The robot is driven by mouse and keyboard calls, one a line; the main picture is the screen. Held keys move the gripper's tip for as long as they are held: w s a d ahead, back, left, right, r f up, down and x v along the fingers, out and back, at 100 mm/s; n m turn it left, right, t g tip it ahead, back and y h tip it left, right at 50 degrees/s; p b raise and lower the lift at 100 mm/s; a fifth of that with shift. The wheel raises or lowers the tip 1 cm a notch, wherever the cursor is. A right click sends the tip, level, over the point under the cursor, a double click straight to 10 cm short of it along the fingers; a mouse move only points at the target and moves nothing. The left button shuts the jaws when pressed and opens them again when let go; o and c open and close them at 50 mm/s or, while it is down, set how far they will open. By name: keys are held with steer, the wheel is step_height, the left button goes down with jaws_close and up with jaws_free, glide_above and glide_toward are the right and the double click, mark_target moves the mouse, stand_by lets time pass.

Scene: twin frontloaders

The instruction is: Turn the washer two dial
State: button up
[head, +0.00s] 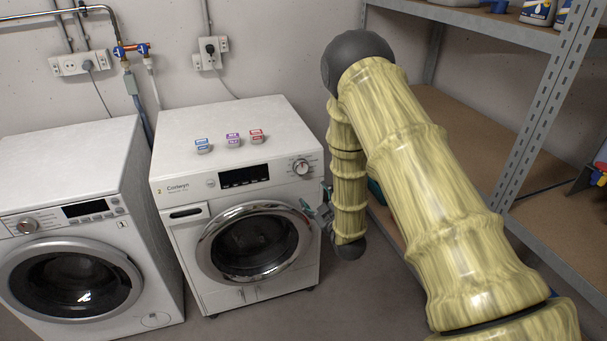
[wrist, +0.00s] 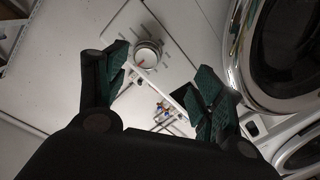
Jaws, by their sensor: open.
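Washer two (head: 175,245) is the white front loader on the right, with a "2" on its panel. Its dial (head: 300,167) is a round silver knob at the right end of the panel, with a red mark. The dial (wrist: 147,55) also shows in the wrist view, beyond the fingers and nearer the left one. My gripper (head: 318,212) is low at the washer's right front, beside the round door and below the dial. In the wrist view my gripper (wrist: 160,72) has its teal-padded fingers wide apart with nothing between them; it is apart from the dial.
Washer one (head: 160,290) stands at left. Small blue (head: 203,145), purple (head: 233,140) and red (head: 256,136) blocks sit on washer two. Washer two's chrome-ringed door (head: 255,243) is shut. A metal shelf (head: 545,130) stands at right behind my arm. Floor is clear in front.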

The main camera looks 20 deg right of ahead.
mark_target(302, 169)
steer(key=shift+t, duration=0.5)
steer(key=w, duration=0.4)
steer(key=w+r+p, duration=0.1)
steer(key=w, duration=0.3)
steer(key=w+r, duration=0.1)
steer(key=w, duration=0.3)
steer(key=shift+w+a+r+p, duration=0.2)
steer(key=shift+a+p, duration=0.1)
steer(key=shift+a, duration=0.05)
steer(key=c, duration=1)
